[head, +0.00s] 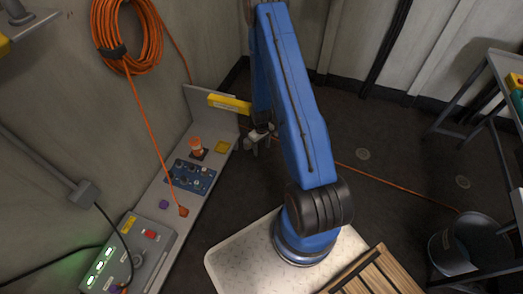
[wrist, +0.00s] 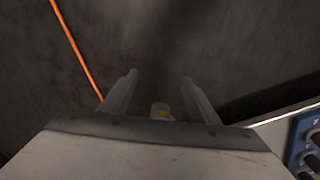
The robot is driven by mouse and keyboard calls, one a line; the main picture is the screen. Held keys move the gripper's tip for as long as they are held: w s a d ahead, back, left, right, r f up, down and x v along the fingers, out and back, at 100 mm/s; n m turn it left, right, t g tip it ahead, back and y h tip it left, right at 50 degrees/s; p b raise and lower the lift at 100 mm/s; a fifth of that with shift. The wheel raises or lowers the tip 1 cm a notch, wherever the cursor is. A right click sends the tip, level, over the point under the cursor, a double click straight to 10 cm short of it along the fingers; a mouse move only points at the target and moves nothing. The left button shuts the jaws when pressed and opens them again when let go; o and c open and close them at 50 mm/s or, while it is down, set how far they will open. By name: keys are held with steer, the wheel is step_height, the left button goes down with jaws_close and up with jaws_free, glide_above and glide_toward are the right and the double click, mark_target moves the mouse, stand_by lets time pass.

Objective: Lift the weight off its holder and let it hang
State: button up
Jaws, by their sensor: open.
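My gripper (head: 260,135) is at the end of the blue arm, just right of the bench's far end. In the wrist view its two fingers (wrist: 158,82) stand apart with dark floor between them. A small pale piece with a yellow patch (wrist: 160,112) shows low between the fingers; I cannot tell whether it is the weight or part of my gripper. A yellow bar (head: 230,103) juts from the bench's end plate to just left of my arm. I cannot pick out the weight or its holder with certainty.
The grey bench (head: 150,215) carries a blue knob panel (head: 190,177), an orange piece (head: 196,147), a yellow square (head: 222,147) and a control box (head: 130,255). An orange cable coil (head: 127,30) hangs on the wall. A bin (head: 465,250) stands right. Floor behind the arm is clear.

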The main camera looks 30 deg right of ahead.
step_height(320, 180, up, 15)
stand_by(0.6)
steer(key=s+a+r+t, duration=0.1)
steer(key=s+a+r, duration=0.15)
steer(key=r, duration=0.75)
steer(key=s+a+r, duration=0.1)
steer(key=a+r, duration=0.2)
steer(key=r, duration=0.7)
steer(key=s+a+r+t, duration=0.1)
steer(key=s+a+r, duration=0.15)
steer(key=r, duration=0.85)
steer(key=s+a+r+t, duration=0.1)
steer(key=s+a+r, duration=0.3)
steer(key=s+r, duration=0.4)
steer(key=s+a+r+m+t, duration=0.1)
steer(key=s+a+r, duration=0.2)
steer(key=s+r, duration=0.4)
steer(key=shift+s+a+r+m+t, duration=0.3)
steer(key=shift+s+a+r+t, duration=0.1)
steer(key=shift+s, duration=3.75)
